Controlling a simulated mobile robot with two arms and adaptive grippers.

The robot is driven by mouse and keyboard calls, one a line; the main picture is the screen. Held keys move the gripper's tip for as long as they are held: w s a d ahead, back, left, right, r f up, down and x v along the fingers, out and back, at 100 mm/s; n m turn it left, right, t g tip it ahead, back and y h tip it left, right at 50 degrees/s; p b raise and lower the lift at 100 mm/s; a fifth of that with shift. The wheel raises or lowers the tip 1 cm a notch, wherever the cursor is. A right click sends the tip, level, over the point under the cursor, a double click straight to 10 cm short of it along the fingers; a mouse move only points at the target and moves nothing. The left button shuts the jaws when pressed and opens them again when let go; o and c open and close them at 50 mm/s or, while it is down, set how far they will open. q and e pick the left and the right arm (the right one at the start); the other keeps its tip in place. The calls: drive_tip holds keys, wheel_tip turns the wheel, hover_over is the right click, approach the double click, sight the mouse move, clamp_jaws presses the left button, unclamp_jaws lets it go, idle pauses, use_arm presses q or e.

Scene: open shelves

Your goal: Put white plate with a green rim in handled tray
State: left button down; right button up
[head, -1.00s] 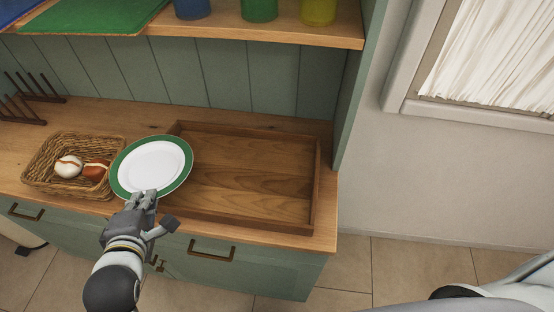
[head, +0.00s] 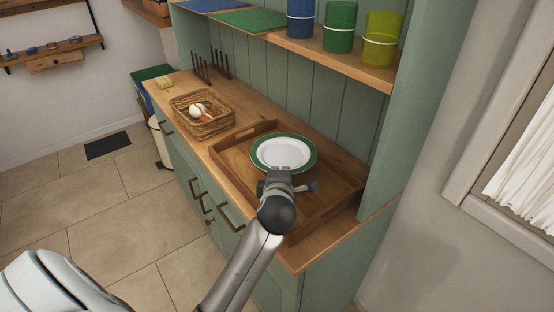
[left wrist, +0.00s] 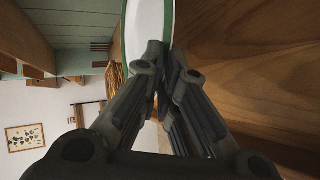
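The white plate with a green rim (head: 283,152) is over the handled tray in the head view, close to its far-left part. The wooden handled tray (head: 330,205) lies on the counter, with a handle slot in its left end wall. My left gripper (head: 282,175) is shut on the plate's near rim. In the left wrist view the fingers (left wrist: 165,60) close on the edge of the plate (left wrist: 146,20), with the tray's wood grain beside it. I cannot tell whether the plate touches the tray floor. My right gripper is not in view.
A wicker basket (head: 203,114) with eggs stands left of the tray. A dark peg rack (head: 210,65) is behind it. The shelf above (head: 340,62) holds blue, green and yellow cups. The cabinet's side panel (head: 403,110) bounds the right.

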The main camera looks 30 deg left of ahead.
sight(271, 163)
use_arm(q)
drive_tip(key=w+a+n+y, duration=0.1)
drive_tip(key=w+a+r+n+g, duration=0.1)
drive_tip(key=w+a, duration=0.1)
drive_tip(key=w+a+y+b, duration=0.1)
drive_tip(key=a, duration=0.1)
drive_tip(key=shift+w+a+r+n+g+y, duration=0.2)
drive_tip(key=shift+r+n+g+y, duration=0.1)
drive_tip(key=shift+n, duration=0.1)
drive_tip(key=shift+w+a+r, duration=0.15)
drive_tip(key=shift+w+a, duration=0.05)
drive_tip(key=shift+a, duration=0.1)
drive_tip(key=shift+n+g, duration=0.3)
drive_tip(key=shift+f+b, duration=0.4)
drive_tip(key=shift+b, duration=0.15)
wheel_tip(271, 163, down, 6)
drive_tip(key=b, duration=0.3)
drive_tip(key=shift+r, duration=0.25)
drive_tip(key=shift+f, duration=0.55)
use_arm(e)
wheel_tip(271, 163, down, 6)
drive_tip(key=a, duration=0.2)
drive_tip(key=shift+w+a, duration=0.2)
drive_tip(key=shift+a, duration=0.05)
use_arm(q)
drive_tip(key=shift+f+b, duration=0.1)
drive_tip(key=shift+b, duration=0.25)
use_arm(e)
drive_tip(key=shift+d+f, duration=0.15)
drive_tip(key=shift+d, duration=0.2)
